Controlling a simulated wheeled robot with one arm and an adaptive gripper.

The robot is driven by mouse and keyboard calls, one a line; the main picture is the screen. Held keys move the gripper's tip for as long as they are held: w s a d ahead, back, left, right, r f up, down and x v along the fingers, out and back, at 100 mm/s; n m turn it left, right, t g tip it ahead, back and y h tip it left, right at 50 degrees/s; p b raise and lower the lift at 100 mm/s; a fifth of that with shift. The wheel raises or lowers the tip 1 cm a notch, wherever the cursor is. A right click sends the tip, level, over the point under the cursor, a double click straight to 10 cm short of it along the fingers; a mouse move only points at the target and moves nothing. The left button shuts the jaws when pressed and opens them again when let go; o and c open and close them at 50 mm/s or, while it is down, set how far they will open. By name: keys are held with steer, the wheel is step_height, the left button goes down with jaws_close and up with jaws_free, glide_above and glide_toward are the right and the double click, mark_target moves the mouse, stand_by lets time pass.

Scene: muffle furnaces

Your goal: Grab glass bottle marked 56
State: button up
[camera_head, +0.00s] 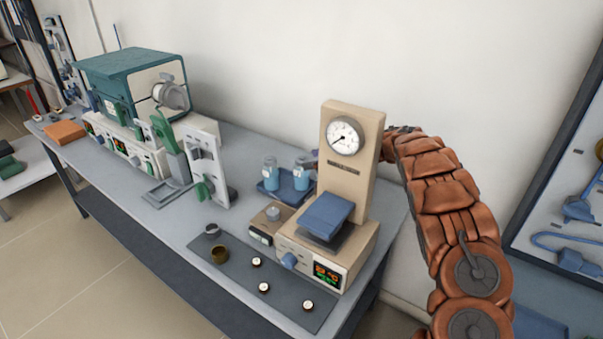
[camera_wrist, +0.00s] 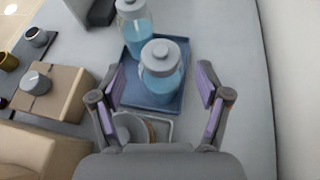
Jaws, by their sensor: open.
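Two glass bottles with blue liquid and grey caps stand upright on a blue tray (camera_head: 284,196). One is the left bottle (camera_head: 270,176); the right bottle (camera_head: 303,172) stands close to the tan gauge column. In the wrist view, the nearer bottle (camera_wrist: 161,72) is between the open, purple-padded fingers of my gripper (camera_wrist: 161,78), with gaps visible on both sides. The farther bottle (camera_wrist: 134,30) is beyond it at upper left. The tray (camera_wrist: 155,98) shows beneath them. No number is readable on either bottle. The column mostly hides my gripper in the head view.
The tan gauge column (camera_head: 350,150) and its blue-topped instrument (camera_head: 326,216) stand right of the bottles. A small tan box (camera_head: 266,228) is in front of the tray. A grey stand (camera_head: 207,165) is at left. A dark mat (camera_head: 250,270) holds small items.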

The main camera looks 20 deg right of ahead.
steer(key=shift+x, duration=1.3)
steer(key=shift+c, duration=0.3)
jaws_close()
